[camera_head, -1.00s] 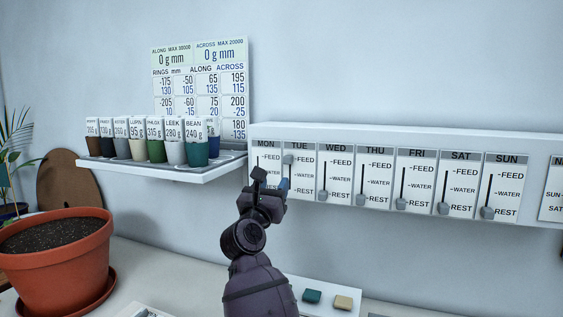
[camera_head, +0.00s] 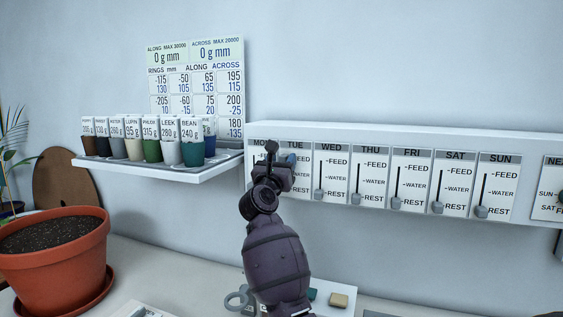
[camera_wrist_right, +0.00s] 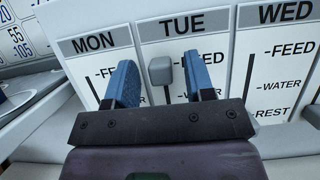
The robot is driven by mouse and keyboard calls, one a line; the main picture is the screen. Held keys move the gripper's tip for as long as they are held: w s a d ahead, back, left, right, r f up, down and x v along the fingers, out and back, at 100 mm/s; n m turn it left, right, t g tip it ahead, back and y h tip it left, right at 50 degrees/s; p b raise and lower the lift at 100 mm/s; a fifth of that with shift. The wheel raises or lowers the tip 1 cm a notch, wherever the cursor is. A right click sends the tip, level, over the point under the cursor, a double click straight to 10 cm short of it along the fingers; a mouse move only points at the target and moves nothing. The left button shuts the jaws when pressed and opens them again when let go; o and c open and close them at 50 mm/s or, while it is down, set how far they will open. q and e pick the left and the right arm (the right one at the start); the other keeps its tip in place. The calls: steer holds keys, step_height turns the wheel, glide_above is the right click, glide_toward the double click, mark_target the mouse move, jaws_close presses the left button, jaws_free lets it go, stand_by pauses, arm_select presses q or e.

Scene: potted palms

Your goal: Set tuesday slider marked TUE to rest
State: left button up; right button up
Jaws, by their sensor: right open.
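The TUE panel (camera_head: 297,145) is on the white wall board, second from the left. In the right wrist view its grey slider knob (camera_wrist_right: 160,70) sits at the top of its slot, near the FEED level. My right gripper (camera_head: 281,160) is in front of this panel. In the right wrist view the gripper (camera_wrist_right: 160,85) is open, with one blue finger on each side of the knob and visible gaps. I cannot tell the depth between fingertips and knob. In the head view my gripper hides the knob and much of the panel. My left gripper is not in view.
The WED panel (camera_head: 330,175) and other day panels continue to the right, their visible knobs low near REST. A shelf (camera_head: 165,172) with several labelled cups juts out at the left. A terracotta pot (camera_head: 55,250) stands on the table.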

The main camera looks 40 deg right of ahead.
steer(key=shift+c, duration=0.5)
jaws_close()
step_height(320, 180, down, 10)
steer(key=b, duration=0.4)
steer(key=shift+r, duration=0.15)
steer(key=shift+c, duration=1.3)
jaws_free()
steer(key=o, duration=0.4)
steer(key=shift+r, duration=0.1)
steer(key=shift+c, duration=0.2)
